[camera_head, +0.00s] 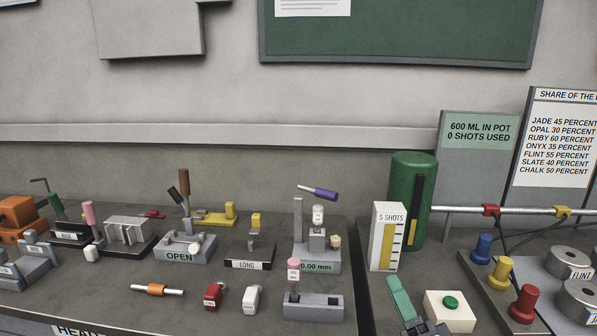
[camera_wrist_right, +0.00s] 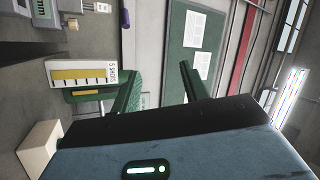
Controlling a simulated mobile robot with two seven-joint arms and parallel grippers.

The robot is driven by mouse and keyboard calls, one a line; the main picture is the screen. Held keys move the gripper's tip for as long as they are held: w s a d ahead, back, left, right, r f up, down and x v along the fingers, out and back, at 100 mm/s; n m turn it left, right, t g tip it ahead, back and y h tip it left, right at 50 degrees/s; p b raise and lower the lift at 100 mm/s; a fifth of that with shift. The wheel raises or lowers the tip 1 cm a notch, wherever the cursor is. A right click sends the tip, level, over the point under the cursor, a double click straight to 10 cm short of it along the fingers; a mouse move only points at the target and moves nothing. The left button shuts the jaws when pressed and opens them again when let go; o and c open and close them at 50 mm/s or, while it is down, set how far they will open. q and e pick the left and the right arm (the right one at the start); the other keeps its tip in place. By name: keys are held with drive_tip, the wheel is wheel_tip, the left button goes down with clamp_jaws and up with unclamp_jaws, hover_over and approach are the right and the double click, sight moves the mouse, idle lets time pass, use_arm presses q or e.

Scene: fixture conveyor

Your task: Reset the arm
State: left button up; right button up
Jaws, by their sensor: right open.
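My right gripper (camera_head: 400,296) shows at the bottom of the head view, right of the middle. Its green finger points up and away, just left of a white box with a green button (camera_head: 451,303). In the right wrist view its two green fingers (camera_wrist_right: 163,72) stand wide apart with nothing between them, so it is open and empty. The lower part of the arm is cut off by the frame edge. My left gripper is not in view.
A white "5 SHOTS" gauge (camera_head: 387,237) and a green tank (camera_head: 427,175) stand close behind the right gripper. Coloured pegs (camera_head: 500,271) are to the right. Several small fixtures, including a grey one marked OPEN (camera_head: 180,256), fill the bench at left.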

drive_tip(key=s+f+n+g+h+p, duration=0.1)
drive_tip(key=s+f+n+g, duration=0.1)
drive_tip(key=s+f, duration=0.35)
drive_tip(key=s+f+n+g+p, duration=0.1)
drive_tip(key=s+f+n+g, duration=0.15)
drive_tip(key=f, duration=0.65)
drive_tip(key=s+f+n+g+h+p, duration=0.1)
drive_tip(key=s+f+n+g, duration=0.15)
drive_tip(key=s+f, duration=0.4)
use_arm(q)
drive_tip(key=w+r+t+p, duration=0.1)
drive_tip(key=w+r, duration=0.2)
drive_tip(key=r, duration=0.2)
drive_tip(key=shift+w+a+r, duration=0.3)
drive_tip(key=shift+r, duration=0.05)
use_arm(e)
drive_tip(key=s+d+f+n+g+h, duration=0.1)
drive_tip(key=s+d+f+n+g, duration=0.1)
drive_tip(key=s+f, duration=0.5)
drive_tip(key=s+d+f+n+g, duration=0.2)
drive_tip(key=s+f, duration=0.5)
drive_tip(key=s, duration=0.5)
drive_tip(key=shift+s+f+n+g+h, duration=0.2)
drive_tip(key=shift+n+g+h, duration=0.25)
drive_tip(key=shift+g, duration=0.55)
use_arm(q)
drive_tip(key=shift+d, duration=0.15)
use_arm(e)
drive_tip(key=shift+w, duration=0.1)
